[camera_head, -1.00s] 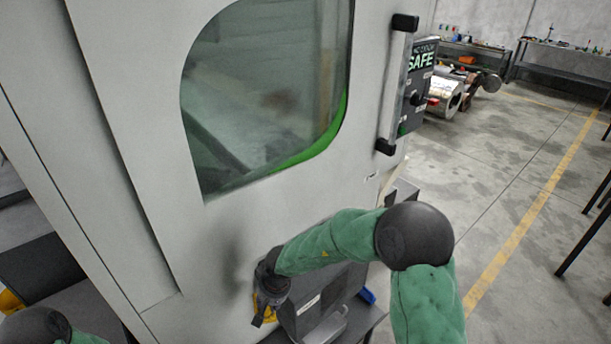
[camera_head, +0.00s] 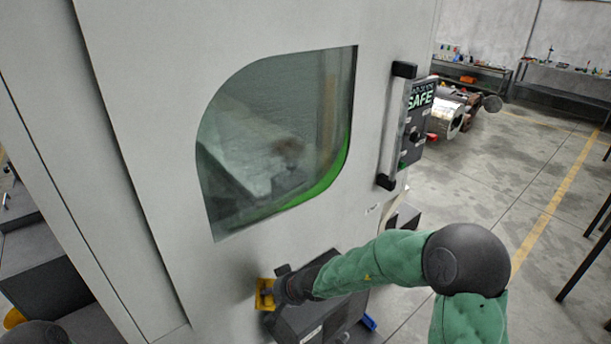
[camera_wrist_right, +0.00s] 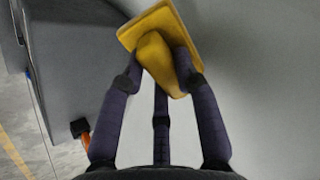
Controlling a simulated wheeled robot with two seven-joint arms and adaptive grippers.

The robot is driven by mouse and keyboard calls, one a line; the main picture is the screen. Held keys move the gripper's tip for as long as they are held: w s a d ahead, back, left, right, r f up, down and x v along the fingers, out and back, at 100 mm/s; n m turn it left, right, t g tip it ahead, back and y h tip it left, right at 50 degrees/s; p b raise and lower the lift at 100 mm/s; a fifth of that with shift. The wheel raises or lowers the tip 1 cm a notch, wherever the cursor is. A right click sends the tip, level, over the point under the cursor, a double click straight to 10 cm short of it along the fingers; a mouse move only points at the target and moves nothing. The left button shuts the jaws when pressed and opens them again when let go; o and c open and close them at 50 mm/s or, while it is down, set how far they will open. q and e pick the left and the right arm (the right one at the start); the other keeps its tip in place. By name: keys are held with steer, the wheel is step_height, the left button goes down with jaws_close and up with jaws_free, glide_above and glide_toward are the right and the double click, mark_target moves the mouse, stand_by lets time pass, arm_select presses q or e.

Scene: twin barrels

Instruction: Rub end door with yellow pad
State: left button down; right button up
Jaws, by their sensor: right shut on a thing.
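The end door (camera_head: 165,150) is a light grey machine door with a rounded window and a black-ended vertical handle (camera_head: 396,125). My right gripper (camera_head: 270,291) is at the lower part of the door, below the window. It is shut on the yellow pad (camera_head: 262,284). In the right wrist view the gripper's dark fingers close around the raised grip of the yellow pad (camera_wrist_right: 152,35). The pad's flat plate faces the pale door surface (camera_wrist_right: 250,70). I cannot tell for sure whether it touches. My left gripper is not in view; only a dark arm part shows at the lower left.
A dark grey box-like unit (camera_head: 318,312) stands below the right gripper by the door. A control panel marked SAFE (camera_head: 415,120) is beside the handle. Open concrete floor (camera_head: 490,170) lies to the right, with benches at the back.

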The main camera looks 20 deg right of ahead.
steer(key=d+r+m+t+y+p, duration=0.1)
steer(key=d+r+t+p, duration=0.35)
steer(key=r, duration=0.75)
steer(key=d+r+t+p, duration=0.2)
steer(key=r+p, duration=0.5)
steer(key=r, duration=0.4)
steer(key=d+r+m+t+y+p, duration=0.1)
steer(key=d+r+t+p, duration=0.4)
steer(key=r, duration=0.7)
steer(key=w+a+g+p, duration=0.1)
steer(key=w+a+p, duration=0.1)
steer(key=w+a, duration=0.2)
steer(key=shift+p+x, duration=0.3)
steer(key=shift+x, duration=0.55)
steer(key=shift+g+b+x, duration=0.25)
steer(key=shift+b+x, duration=0.25)
steer(key=shift+x, duration=0.5)
steer(key=shift+d, duration=0.15)
